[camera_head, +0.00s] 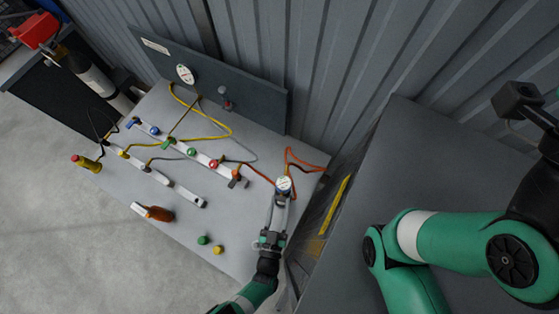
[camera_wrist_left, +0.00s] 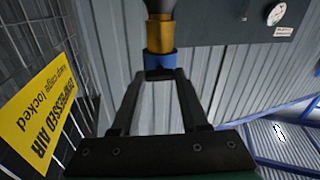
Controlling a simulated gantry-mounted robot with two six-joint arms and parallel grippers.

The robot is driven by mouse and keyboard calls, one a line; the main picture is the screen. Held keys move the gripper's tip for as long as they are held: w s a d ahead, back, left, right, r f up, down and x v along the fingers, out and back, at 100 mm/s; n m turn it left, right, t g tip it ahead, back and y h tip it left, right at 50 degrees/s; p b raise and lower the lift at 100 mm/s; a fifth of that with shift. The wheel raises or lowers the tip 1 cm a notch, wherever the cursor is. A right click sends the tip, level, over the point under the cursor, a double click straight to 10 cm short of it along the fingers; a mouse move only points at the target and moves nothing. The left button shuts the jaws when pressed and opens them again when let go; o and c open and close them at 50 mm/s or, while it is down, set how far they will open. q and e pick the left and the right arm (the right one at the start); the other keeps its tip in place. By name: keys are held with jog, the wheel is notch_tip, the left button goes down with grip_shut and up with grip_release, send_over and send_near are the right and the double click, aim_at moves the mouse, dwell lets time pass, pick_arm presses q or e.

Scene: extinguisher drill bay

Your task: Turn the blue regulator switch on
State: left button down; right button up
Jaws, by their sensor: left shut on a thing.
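The blue regulator switch shows in the left wrist view as a blue collar (camera_wrist_left: 161,62) under a gold fitting (camera_wrist_left: 160,36). The two fingertips of my left gripper (camera_wrist_left: 161,75) are shut on it. In the head view my left gripper (camera_head: 280,199) reaches up from the bottom to a round white gauge (camera_head: 284,183) at the table's right side. The gripper and gauge hide the switch there. Whether the switch is turned on cannot be told. My right arm fills the right of the head view; its gripper is out of view.
The grey table (camera_head: 180,235) holds a manifold (camera_head: 178,145) with coloured valves, hoses, an orange-handled tool (camera_head: 155,213) and small caps. An orange hose (camera_head: 305,168) lies by the gauge. A dark cabinet (camera_head: 420,150) stands close right. A yellow sign (camera_wrist_left: 38,115) hangs on mesh.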

pick_arm(q)
jog(key=shift+n+b, duration=0.7)
jog(key=shift+n, duration=2.1)
jog(key=shift+c, duration=2)
grip_release()
jog(key=s+a+p, duration=0.1)
jog(key=s, duration=1)
jog(key=shift+s+a, duration=0.3)
jog(key=shift+a, duration=0.05)
jog(key=shift+c, duration=0.2)
